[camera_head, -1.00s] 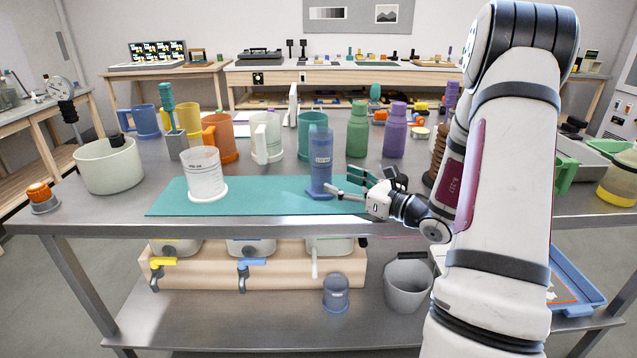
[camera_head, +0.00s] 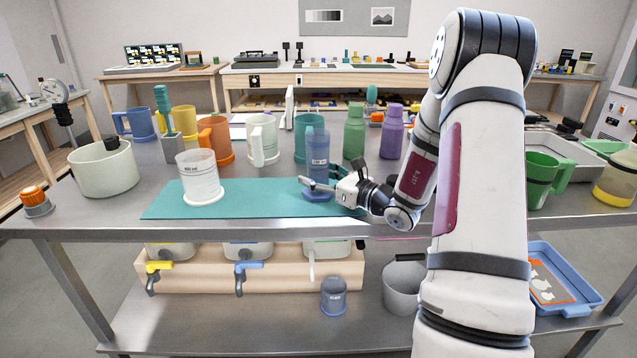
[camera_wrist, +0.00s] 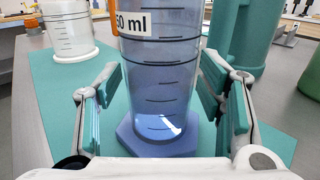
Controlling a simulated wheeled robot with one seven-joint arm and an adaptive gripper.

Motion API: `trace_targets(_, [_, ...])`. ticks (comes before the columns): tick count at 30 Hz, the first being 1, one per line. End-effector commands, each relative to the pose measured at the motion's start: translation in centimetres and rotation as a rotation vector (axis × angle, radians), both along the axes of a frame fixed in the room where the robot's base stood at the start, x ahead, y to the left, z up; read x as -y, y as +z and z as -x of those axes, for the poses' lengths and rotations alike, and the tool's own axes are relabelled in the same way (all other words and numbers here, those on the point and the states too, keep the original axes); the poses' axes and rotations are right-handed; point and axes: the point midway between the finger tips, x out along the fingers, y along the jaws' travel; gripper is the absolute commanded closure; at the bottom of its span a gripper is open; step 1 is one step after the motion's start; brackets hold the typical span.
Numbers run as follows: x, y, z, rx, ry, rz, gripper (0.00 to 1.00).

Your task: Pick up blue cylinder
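The blue cylinder (camera_head: 317,148) is a tall, clear blue graduated measure with a hexagonal foot. It stands upright on the teal mat (camera_head: 250,204), near its right end. My gripper (camera_head: 318,186) is low at the cylinder, reaching in from the right. In the wrist view the cylinder (camera_wrist: 160,85) stands between the two open fingers of my gripper (camera_wrist: 158,103). A gap shows at the left finger; the right finger is close to the wall, and I cannot tell if it touches. The cylinder's top is out of the wrist view.
A clear beaker (camera_head: 200,172) stands on the mat to the left. Behind the cylinder are a teal jug (camera_head: 301,148), a white jug (camera_head: 263,135), a green bottle (camera_head: 354,135) and a purple bottle (camera_head: 391,135). The mat between beaker and cylinder is clear.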

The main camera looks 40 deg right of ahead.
Motion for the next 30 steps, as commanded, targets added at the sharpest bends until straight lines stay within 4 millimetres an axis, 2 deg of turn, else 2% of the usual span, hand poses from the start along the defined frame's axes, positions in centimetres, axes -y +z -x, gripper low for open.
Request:
trace_targets(1, [0.0,0.0,0.0,0.000,0.000,0.000,0.56])
trace_targets(6, [0.0,0.0,0.0,0.000,0.000,0.000,0.94])
trace_targets(17, [0.0,0.4,0.0,0.001,0.000,0.001,0.95])
trace_targets(22, [0.0,1.8,0.0,0.002,0.001,0.003,0.95])
trace_targets(26, [0.0,3.8,0.0,0.004,0.001,0.005,0.95])
trace_targets(30, [0.0,3.9,3.0,-0.001,-0.003,-0.001,0.95])
